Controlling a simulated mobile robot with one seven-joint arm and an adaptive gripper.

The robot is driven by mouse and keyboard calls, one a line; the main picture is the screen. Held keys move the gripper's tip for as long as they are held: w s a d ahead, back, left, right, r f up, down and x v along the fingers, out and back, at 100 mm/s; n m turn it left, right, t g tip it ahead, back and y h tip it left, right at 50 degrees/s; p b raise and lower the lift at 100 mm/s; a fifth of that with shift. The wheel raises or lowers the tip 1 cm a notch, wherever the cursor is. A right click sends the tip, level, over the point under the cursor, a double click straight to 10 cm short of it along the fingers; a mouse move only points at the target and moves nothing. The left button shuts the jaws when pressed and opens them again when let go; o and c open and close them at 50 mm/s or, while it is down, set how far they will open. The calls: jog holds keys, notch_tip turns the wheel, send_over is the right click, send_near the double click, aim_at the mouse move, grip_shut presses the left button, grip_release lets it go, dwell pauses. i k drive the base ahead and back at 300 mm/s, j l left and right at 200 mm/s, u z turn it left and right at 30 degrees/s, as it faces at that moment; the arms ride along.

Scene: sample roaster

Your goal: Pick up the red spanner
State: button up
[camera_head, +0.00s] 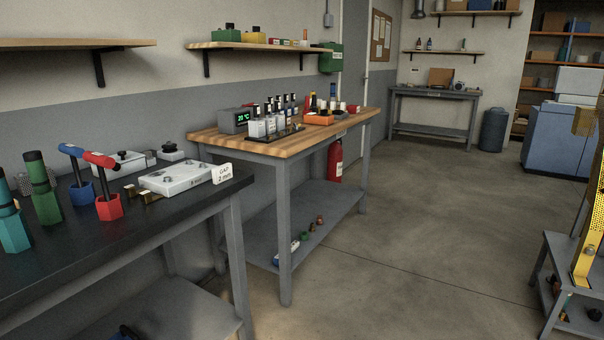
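A red-headed tool (101,160) stands upright on the dark bench at the left; it looks like the red spanner. Its dark shaft goes down into a red hexagonal base (109,207). A similar blue-headed tool (72,150) stands just behind and left of it, in a blue base (82,194). The red head partly overlaps the blue tool's shaft in this view. My gripper is not in view.
Green (43,188) and teal (13,228) hexagonal-based items stand left of the red tool. A white plate fixture (175,178) with a "GAP 2 mm" sign (223,173) lies to its right. A wooden-topped table (290,147) stands beyond. Open floor (420,240) lies right.

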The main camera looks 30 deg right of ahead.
aim_at(101, 161)
jog(key=z, duration=0.4)
jog(key=i+l+u, duration=0.1)
jog(key=u, duration=0.3)
jog(key=i+l+u, duration=0.2)
jog(key=u, duration=0.15)
jog(key=i+l+u, duration=0.25)
jog(key=u, duration=0.15)
jog(key=i+l+u, duration=0.1)
jog(key=l, duration=0.25)
jog(key=i+l+u, duration=0.1)
jog(key=i+l, duration=0.15)
jog(key=l, duration=0.15)
jog(key=i+l, duration=0.15)
jog(key=l, duration=0.2)
jog(key=i+l, duration=0.1)
jog(key=l, duration=0.15)
jog(key=i+l, duration=0.15)
jog(key=l, duration=0.15)
jog(key=i+l+u, duration=0.1)
jog(key=l, duration=0.15)
